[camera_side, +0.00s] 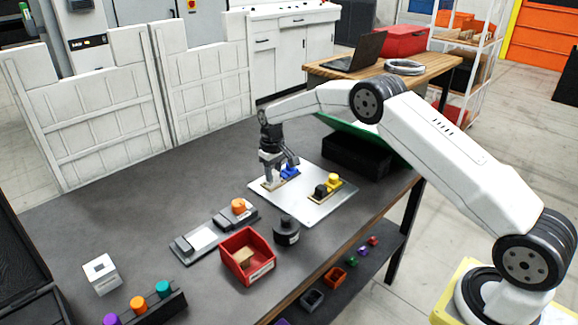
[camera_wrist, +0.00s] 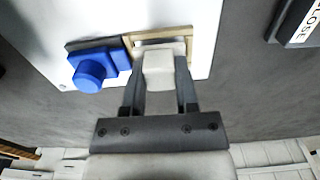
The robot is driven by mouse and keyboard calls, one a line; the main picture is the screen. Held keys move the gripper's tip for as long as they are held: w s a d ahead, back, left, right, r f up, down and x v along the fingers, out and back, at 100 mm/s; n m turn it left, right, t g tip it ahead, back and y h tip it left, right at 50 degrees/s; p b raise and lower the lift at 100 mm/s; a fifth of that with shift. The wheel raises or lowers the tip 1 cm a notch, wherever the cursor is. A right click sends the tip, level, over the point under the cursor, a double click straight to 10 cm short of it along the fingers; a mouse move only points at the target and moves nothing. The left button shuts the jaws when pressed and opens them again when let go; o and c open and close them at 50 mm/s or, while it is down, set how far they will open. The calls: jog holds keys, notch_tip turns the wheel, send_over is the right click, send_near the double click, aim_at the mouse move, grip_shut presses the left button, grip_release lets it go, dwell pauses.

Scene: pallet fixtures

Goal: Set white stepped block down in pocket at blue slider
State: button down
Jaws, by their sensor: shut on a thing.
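My gripper (camera_wrist: 160,88) is shut on the white stepped block (camera_wrist: 163,68), with one finger on each side of it. Whether the block rests on the pocket floor cannot be told. In the side view my gripper (camera_side: 272,172) points down at the far left part of the silver plate (camera_side: 310,207). The blue slider (camera_side: 290,172) shows just right of the fingers there. The block is mostly hidden by the fingers in that view.
A yellow slider (camera_side: 333,180) and a dark block (camera_side: 321,191) sit on the plate's right part. A red bin (camera_side: 236,268), a black round object (camera_side: 286,231) and a grey fixture with an orange knob (camera_side: 238,206) stand nearer.

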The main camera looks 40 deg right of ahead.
jog(key=shift+f, duration=0.6)
dwell(0.4)
jog(key=shift+c, duration=1.5)
grip_release()
jog(key=shift+o, duration=1.4)
jog(key=shift+d, duration=0.15)
jog(key=shift+c, duration=0.2)
jog(key=shift+r, duration=0.15)
jog(key=shift+o, duration=0.2)
jog(key=shift+d+r, duration=0.1)
jog(key=shift+r, duration=0.7)
jog(key=shift+a+r, duration=0.2)
jog(key=shift+r, duration=3.35)
